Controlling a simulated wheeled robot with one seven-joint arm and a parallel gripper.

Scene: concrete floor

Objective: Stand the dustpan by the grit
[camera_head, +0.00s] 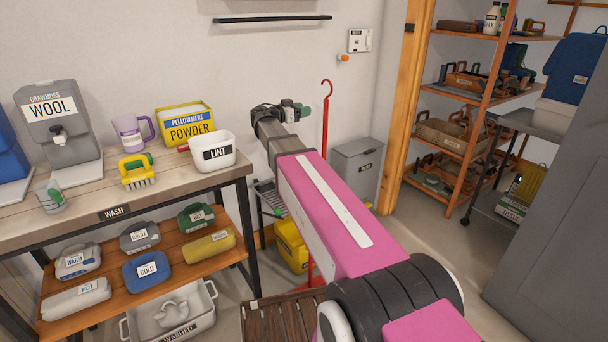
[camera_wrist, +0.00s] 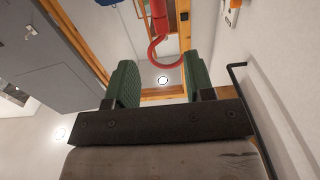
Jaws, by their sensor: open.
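A tall red pole with a hooked top (camera_head: 326,120) stands upright near the wall. It may be the dustpan's handle; its lower part is mostly behind my arm, and a little red shows near the floor. My gripper (camera_head: 292,112) is open and empty, raised to the left of the hook. In the wrist view the red hook (camera_wrist: 158,45) shows between and beyond the green fingers of my gripper (camera_wrist: 160,82), with no contact visible. A white-fronted container with a green label (camera_head: 511,209) sits low at the right; I cannot tell whether it is the grit.
A yellow bucket (camera_head: 291,247) and grey bin (camera_head: 358,168) stand behind my arm. Orange shelves (camera_head: 484,95) and a grey cabinet (camera_head: 555,240) are at right. Floor shows between bin and cabinet.

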